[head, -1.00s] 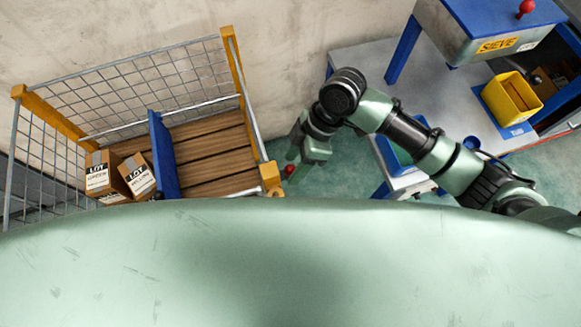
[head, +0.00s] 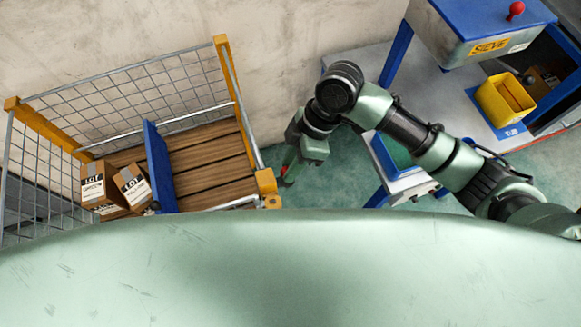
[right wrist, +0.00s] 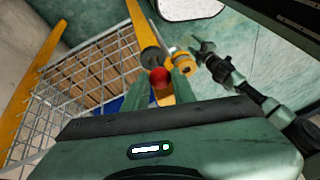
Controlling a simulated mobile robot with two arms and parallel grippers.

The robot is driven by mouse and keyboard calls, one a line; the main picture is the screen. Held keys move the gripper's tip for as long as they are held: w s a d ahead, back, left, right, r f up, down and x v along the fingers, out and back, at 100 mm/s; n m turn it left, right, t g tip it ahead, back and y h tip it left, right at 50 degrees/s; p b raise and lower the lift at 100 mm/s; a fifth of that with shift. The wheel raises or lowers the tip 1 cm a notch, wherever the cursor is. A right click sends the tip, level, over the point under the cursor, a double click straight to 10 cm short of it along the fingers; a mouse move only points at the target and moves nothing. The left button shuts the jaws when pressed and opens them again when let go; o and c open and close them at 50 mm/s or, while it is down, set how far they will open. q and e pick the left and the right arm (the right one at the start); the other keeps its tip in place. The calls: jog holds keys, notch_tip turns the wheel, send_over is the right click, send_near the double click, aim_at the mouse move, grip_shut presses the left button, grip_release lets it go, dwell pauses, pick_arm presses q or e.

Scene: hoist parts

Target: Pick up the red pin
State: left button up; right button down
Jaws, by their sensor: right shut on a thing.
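The red pin shows its round red head (right wrist: 160,77) between the two fingers in the right wrist view. My right gripper (right wrist: 166,84) is shut on it.
The mesh cage (head: 262,185) has a slatted floor, a blue divider (head: 160,167) and several cartons (head: 101,187). A grey table (head: 455,100) at right carries a blue-topped sieve box (head: 480,22) with a red knob and a yellow bin (head: 503,99). Green floor lies between.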

notch_tip(320, 180, up, 17)
jog(key=b, duration=0.1)
jog(key=shift+r, duration=0.15)
dwell(0.4)
